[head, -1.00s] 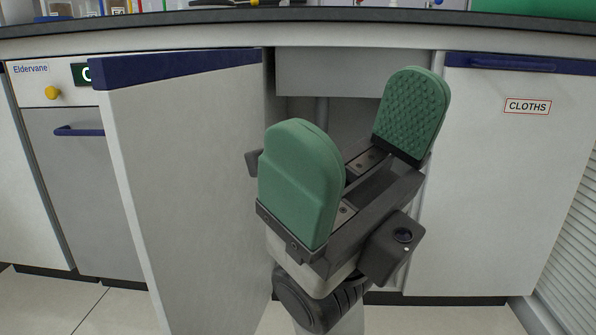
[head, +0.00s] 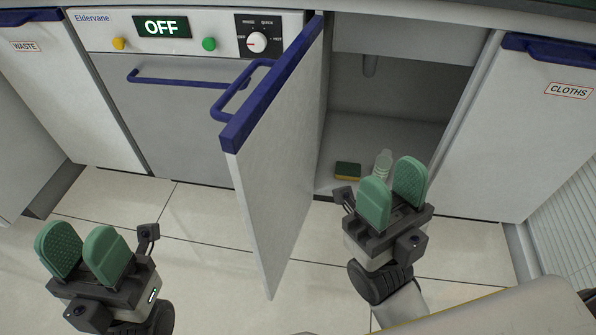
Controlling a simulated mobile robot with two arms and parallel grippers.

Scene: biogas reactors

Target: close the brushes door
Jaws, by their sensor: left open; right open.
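The open cabinet door (head: 283,165) is white with a blue top edge and a blue handle (head: 238,90). My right gripper (head: 393,190) is open and empty, right of the door and in front of the cupboard opening. My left gripper (head: 80,250) is open and empty, low at the left, apart from the door. The open cupboard (head: 390,110) holds a sponge (head: 347,170) and a clear bottle (head: 383,164) on its floor.
Left of the door is the Eldervane appliance (head: 180,110), its display reading OFF. A WASTE door (head: 60,90) is at the far left and a CLOTHS door (head: 520,130) at the right, both shut. The tiled floor (head: 190,220) between my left gripper and the door is clear.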

